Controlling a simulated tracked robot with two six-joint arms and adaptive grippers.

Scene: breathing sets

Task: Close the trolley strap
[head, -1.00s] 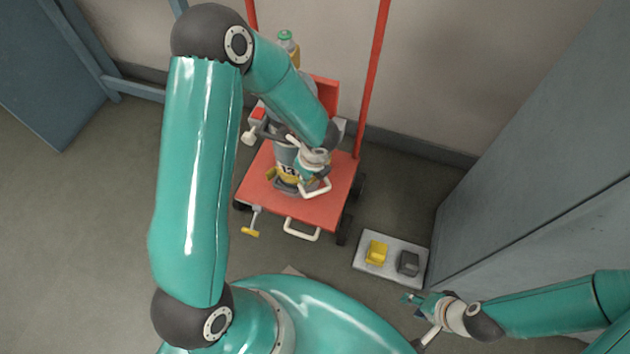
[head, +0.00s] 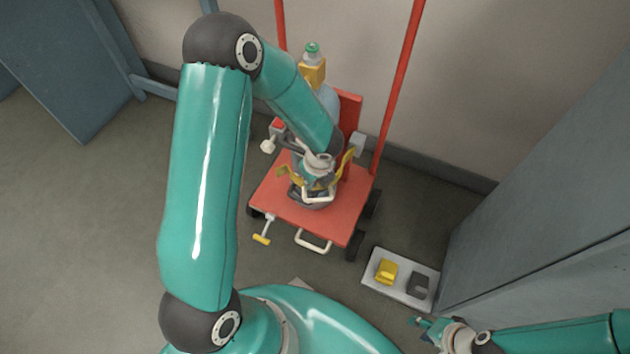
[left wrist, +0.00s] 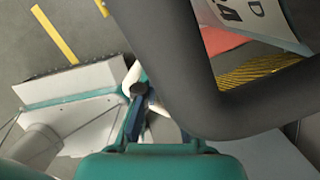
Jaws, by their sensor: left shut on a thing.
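The red trolley (head: 337,219) stands against the wall. My left gripper (head: 318,185) is over its platform, shut and low at a breathing set (head: 303,198), whose dark base shows below it. My arm hides most of that set. Yellow strap pieces show left (head: 283,172) and right (head: 348,158) of the gripper; whether they join is hidden. In the left wrist view, a dark curved tube (left wrist: 185,75) crosses before the left fingers (left wrist: 142,108), with a white lettered surface (left wrist: 265,18) behind it. The exact grip point is unclear. My right gripper (head: 428,328) is low at the right, its fingers too small to read.
A bottle with a green cap (head: 313,48) stands at the trolley's back. A pale tray (head: 372,283) on the floor holds a yellow block (head: 386,271) and a dark block (head: 418,285). Grey cabinets (head: 560,150) close off the right. The left floor is clear.

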